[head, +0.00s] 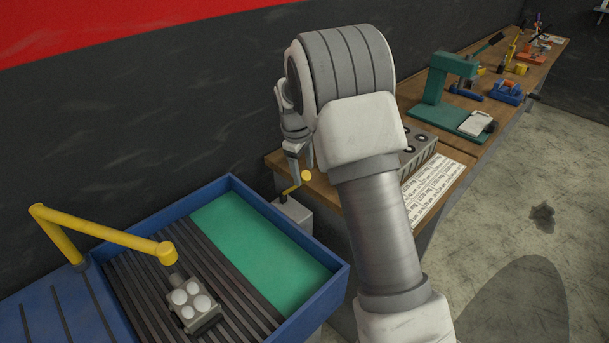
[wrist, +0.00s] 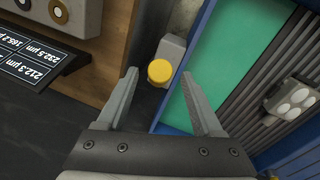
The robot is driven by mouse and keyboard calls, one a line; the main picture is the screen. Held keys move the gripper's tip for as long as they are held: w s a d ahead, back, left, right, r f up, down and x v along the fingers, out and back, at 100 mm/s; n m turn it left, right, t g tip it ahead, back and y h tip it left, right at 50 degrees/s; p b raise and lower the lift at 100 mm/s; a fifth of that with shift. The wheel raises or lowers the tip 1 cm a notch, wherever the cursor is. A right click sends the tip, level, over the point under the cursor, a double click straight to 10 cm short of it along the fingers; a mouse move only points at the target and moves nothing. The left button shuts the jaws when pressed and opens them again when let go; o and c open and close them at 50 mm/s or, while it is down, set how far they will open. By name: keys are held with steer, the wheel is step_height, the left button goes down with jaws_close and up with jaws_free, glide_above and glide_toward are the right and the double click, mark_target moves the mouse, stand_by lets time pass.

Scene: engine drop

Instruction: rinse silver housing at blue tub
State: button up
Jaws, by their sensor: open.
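The silver housing (head: 193,307), a small block with several round pale discs on top, sits on the dark slatted rack in the blue tub (head: 337,281). It also shows at the right of the wrist view (wrist: 292,102). A yellow spout (head: 110,236) ends above the rack near the housing. Beside the tub, a grey box (head: 295,212) carries a crank with a yellow knob (head: 306,176). My gripper (head: 300,172) is open and empty above the crank. In the wrist view the yellow knob (wrist: 160,71) lies between the fingertips; contact cannot be told.
Green liquid or lining (head: 262,243) fills the tub's other part. A wooden bench (head: 450,190) to the right holds a grey engine block (head: 420,145), a printed sheet (head: 438,185) and a green press (head: 440,95). A dark wall stands behind. Floor at right is clear.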

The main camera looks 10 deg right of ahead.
mark_target(304, 173)
steer(key=shift+x, duration=1.7)
jaws_close()
